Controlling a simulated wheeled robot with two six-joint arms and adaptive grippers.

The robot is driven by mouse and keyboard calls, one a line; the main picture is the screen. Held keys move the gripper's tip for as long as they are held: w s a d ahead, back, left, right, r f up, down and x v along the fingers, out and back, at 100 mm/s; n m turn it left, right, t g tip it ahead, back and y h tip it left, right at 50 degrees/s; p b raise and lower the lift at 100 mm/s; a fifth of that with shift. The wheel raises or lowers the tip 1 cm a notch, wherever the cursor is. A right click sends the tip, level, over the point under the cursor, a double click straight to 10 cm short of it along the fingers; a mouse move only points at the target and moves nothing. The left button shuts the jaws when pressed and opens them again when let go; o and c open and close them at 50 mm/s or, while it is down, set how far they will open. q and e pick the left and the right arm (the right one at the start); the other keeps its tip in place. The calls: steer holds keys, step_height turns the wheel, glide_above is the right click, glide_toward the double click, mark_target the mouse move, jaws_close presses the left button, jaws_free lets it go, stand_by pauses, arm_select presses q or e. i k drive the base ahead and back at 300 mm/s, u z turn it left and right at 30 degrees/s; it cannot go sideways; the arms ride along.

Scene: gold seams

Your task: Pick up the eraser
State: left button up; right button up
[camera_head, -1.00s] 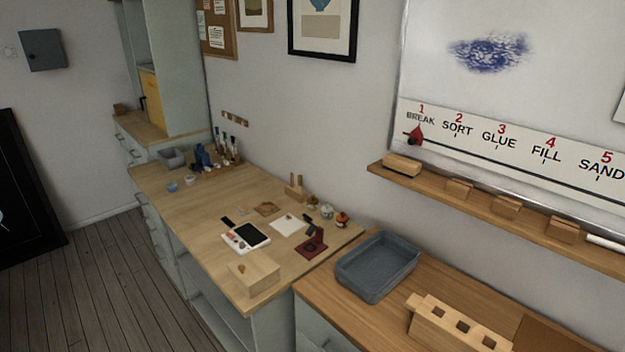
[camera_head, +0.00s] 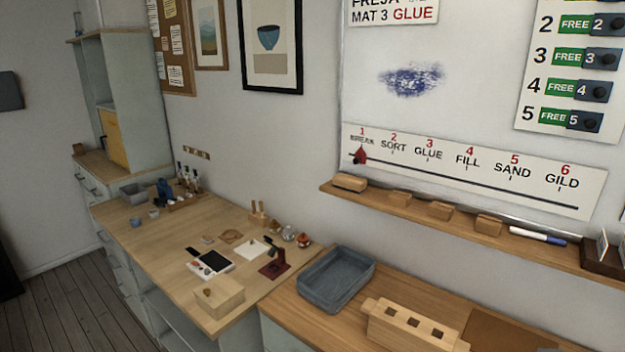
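A board eraser, seemingly the long pale wooden block (camera_head: 350,182), lies at the left end of the wooden ledge (camera_head: 410,214) under the whiteboard. It is a little longer than the other blocks on that ledge. A blue smudge (camera_head: 412,79) is on the whiteboard above it. Neither of my grippers shows in the head view.
Several smaller wooden blocks (camera_head: 440,210) and a blue-capped marker (camera_head: 537,236) share the ledge. Below stand a grey tray (camera_head: 335,278) and a wooden block with square holes (camera_head: 410,325). The left workbench (camera_head: 150,240) holds small tools and a white tablet-like item (camera_head: 210,264).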

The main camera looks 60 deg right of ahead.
mark_target(349, 182)
steer(key=u, duration=0.15)
steer(key=i, duration=1.25)
steer(key=z, duration=0.7)
steer(key=i, duration=0.75)
steer(key=z, duration=0.8)
